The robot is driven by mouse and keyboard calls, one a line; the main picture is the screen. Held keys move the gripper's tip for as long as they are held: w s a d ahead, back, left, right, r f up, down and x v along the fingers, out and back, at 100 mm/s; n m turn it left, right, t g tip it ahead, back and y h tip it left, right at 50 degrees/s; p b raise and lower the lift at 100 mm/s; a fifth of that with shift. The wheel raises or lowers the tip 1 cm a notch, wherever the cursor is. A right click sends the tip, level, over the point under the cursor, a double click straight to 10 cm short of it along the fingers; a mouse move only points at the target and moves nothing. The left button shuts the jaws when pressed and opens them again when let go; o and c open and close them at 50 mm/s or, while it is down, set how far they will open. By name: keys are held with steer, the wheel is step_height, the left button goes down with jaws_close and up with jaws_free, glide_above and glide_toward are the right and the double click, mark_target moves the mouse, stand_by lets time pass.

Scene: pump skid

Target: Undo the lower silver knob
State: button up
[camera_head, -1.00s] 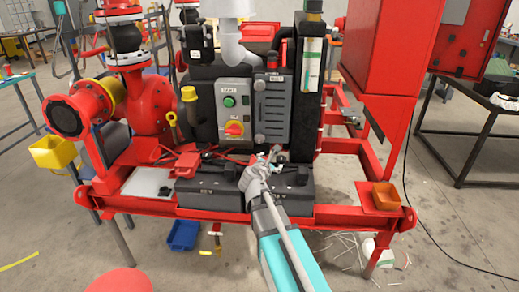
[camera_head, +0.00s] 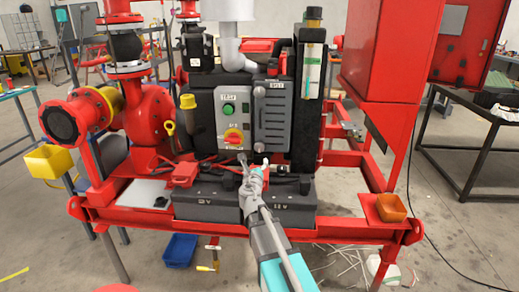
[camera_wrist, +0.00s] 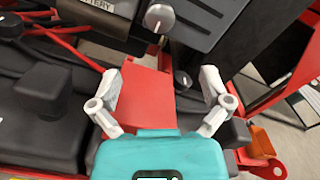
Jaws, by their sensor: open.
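The lower silver knob (camera_wrist: 159,18) shows at the top of the wrist view, at the lower corner of the grey louvred panel (camera_head: 272,118). In the head view it is small and close above my gripper. My gripper (camera_head: 254,164) is open, its fingers spread, in front of the panel's lower edge and above the black battery boxes (camera_head: 220,201). In the wrist view my gripper (camera_wrist: 160,95) has nothing between its fingers, and the knob lies beyond the fingertips, not touched.
A grey control box (camera_head: 233,143) with a green button and a red-yellow switch stands left of the panel. Red cables run over the batteries. An orange bin (camera_head: 391,208) sits on the red frame at right. A dark table (camera_head: 480,130) stands further right.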

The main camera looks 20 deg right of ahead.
mark_target(259, 148)
steer(key=x, duration=1.3)
steer(key=shift+w+d, duration=0.1)
steer(key=shift+w, duration=0.3)
steer(key=c, duration=1.2)
